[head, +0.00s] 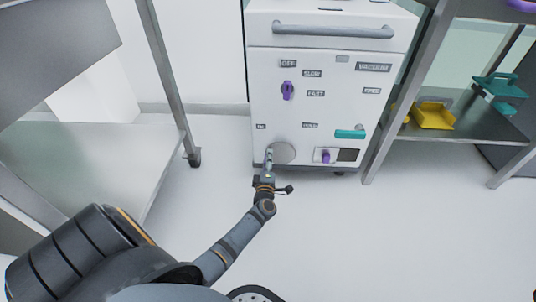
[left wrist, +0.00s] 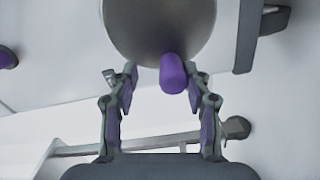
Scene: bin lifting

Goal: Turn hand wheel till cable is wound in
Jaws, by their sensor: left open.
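The hand wheel (head: 284,153) is a grey disc low on the front of the white machine (head: 330,100). In the left wrist view the wheel (left wrist: 150,25) fills the top middle, with a purple knob (left wrist: 173,73) standing out from its lower edge. My left gripper (head: 269,158) is in front of the wheel's left part. I cannot make out a cable. My right gripper is not in view.
The machine front carries a purple switch (head: 287,90), a teal handle (head: 350,134), a purple knob (head: 326,156) and a grey top bar (head: 333,31). Metal shelving stands left (head: 100,160) and right, the right shelf (head: 480,127) holding a yellow item (head: 434,116). The floor in front is clear.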

